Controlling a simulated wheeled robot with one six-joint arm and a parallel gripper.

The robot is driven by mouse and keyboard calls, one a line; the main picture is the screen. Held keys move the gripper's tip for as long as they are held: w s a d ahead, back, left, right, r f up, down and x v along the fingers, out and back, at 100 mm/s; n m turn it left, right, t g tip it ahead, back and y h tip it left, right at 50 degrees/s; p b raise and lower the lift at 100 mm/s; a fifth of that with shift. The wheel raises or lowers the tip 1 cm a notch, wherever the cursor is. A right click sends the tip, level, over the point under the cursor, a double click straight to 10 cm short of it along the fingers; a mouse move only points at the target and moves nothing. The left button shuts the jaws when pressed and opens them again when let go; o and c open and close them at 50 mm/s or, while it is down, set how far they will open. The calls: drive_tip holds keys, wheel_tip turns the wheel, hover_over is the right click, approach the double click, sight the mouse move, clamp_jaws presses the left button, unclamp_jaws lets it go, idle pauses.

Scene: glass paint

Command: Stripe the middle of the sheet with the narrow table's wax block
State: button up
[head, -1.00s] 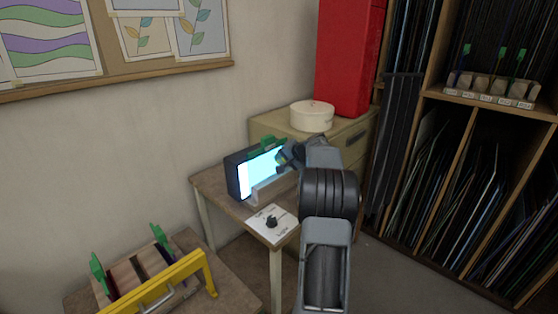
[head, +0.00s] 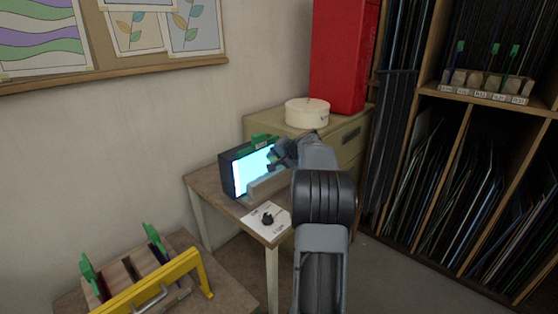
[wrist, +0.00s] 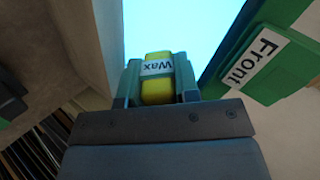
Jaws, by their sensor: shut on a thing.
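My gripper (wrist: 157,88) is shut on a yellow wax block (wrist: 158,92) labelled "Wax", held between its two fingers. In the wrist view the block stands before a bright, pale blue lit face (wrist: 190,25). In the head view this lit sheet (head: 248,178) stands upright against a dark light box on the narrow table (head: 205,185). My gripper (head: 278,155) is at the sheet's right part, and my wrist hides some of it. I cannot tell whether the block touches the sheet. No stripe is clear in the glow.
A green clip (wrist: 262,62) labelled "Front" is close right of my gripper. A dial (head: 267,218) on a white plate sits at the table's front. A rack with a yellow handle (head: 150,288) stands lower left. A drawer cabinet (head: 345,140) stands behind the table.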

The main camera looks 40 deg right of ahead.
drive_tip(key=shift+s+a+f+b, duration=0.15)
drive_tip(key=shift+a+b, duration=0.7)
drive_tip(key=shift+a, duration=0.2)
drive_tip(key=shift+s+a+b, duration=0.15)
drive_tip(key=shift+a+b, duration=0.4)
drive_tip(key=shift+a, duration=0.45)
drive_tip(key=shift+s+a+b, duration=0.15)
drive_tip(key=shift+a+b, duration=0.6)
drive_tip(key=shift+a, duration=1.1)
drive_tip(key=shift+s, duration=0.1)
drive_tip(key=shift+s+d+b, duration=0.1)
drive_tip(key=shift+s+b, duration=0.45)
drive_tip(key=shift+b, duration=0.15)
drive_tip(key=shift+s+d+b, duration=0.2)
drive_tip(key=shift+s+b, duration=0.35)
drive_tip(key=shift+s, duration=0.65)
drive_tip(key=shift+s+d+b, duration=0.15)
drive_tip(key=shift+s+b, duration=0.4)
drive_tip(key=shift+s, duration=0.6)
